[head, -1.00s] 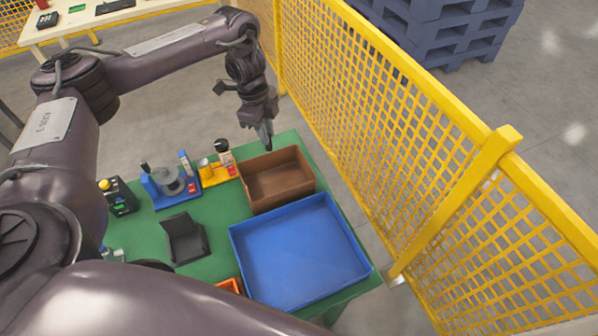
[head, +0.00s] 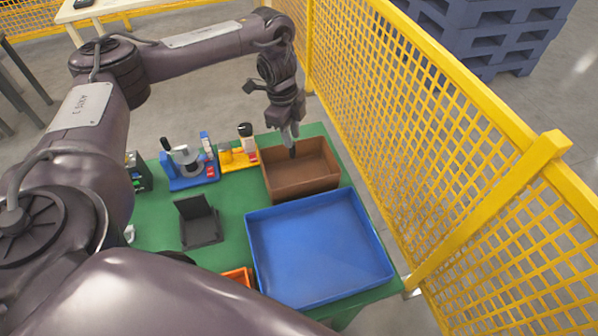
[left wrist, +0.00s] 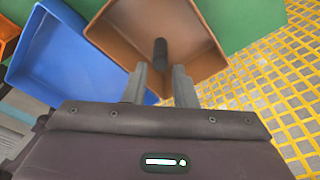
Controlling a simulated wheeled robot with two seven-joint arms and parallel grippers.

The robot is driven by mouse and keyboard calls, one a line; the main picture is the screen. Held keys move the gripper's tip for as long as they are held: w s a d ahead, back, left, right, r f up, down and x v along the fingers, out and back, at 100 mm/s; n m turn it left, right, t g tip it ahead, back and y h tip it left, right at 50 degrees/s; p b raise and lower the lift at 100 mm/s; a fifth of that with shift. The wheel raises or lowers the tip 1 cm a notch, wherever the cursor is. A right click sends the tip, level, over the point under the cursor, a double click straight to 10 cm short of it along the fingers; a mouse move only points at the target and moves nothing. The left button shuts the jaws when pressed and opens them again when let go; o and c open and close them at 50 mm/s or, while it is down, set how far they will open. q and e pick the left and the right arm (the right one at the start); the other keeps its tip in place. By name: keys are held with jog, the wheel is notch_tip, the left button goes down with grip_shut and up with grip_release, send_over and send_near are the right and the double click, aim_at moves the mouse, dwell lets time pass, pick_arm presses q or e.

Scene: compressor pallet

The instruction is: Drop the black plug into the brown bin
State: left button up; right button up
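The brown bin (head: 318,184) stands at the far right of the green table, and its open top also shows in the left wrist view (left wrist: 119,47). My left gripper (head: 290,137) points down over the bin's back part. In the left wrist view its two grey fingers (left wrist: 161,73) are apart. The black plug (left wrist: 160,52), a short dark cylinder, shows just beyond the fingertips with a gap to each side. In the head view the plug (head: 293,153) is a small dark piece below the fingertips, inside the bin's outline. I cannot tell whether it touches the bin floor. My right gripper is out of view.
A large empty blue tray (head: 320,250) adjoins the bin at the front. A black stand (head: 200,223), a blue fixture (head: 188,170) and a yellow holder (head: 238,158) sit to the left. A yellow mesh fence (head: 450,130) runs close along the right side.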

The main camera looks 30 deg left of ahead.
pick_arm(q)
jog(key=o, duration=0.3)
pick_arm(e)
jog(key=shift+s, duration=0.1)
pick_arm(q)
jog(key=shift+r, duration=0.1)
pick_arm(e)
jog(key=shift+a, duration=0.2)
pick_arm(q)
notch_tip(320, 180, up, 8)
jog(key=a+p, duration=0.1)
jog(key=shift+f+p, duration=0.25)
jog(key=shift+p, duration=0.05)
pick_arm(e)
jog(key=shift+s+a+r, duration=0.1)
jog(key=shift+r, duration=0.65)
pick_arm(q)
jog(key=shift+a, duration=0.1)
jog(key=shift+s+f, duration=0.1)
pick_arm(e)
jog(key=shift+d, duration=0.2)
